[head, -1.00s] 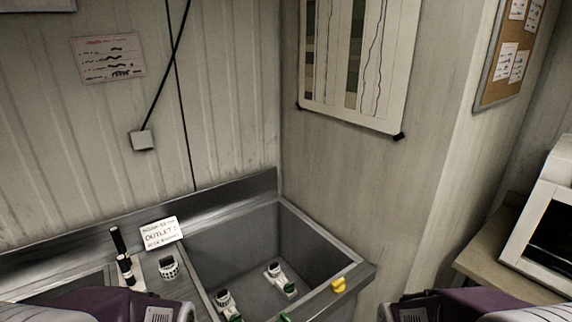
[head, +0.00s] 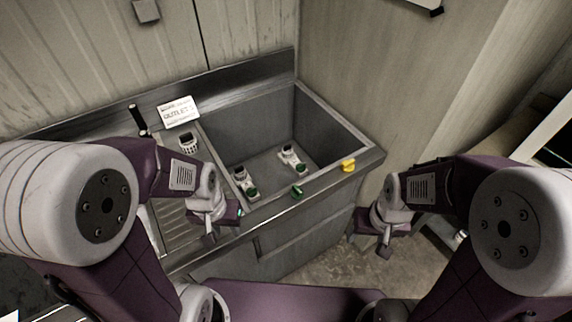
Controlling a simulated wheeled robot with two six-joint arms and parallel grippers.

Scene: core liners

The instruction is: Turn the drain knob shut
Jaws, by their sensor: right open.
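A yellow knob (head: 348,165) sits on the front rim of the sink (head: 330,115), near its right corner. A green knob (head: 297,191) sits on the same front rim, left of the yellow one. I cannot tell from the picture which is the drain knob. My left gripper (head: 228,216) is at the counter's front edge, left of the green knob and apart from it; its fingers are too small and dark to read. My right gripper (head: 384,240) is open and empty, in front of the counter, below and right of the yellow knob.
Two white-and-green fittings (head: 245,182) (head: 291,157) are in the sink basin. A card marked "OUTLET" (head: 178,112) stands behind a white slotted cup (head: 189,143). A ribbed drainboard (head: 176,215) lies left. Cabinet fronts (head: 300,240) are below; a wall is right.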

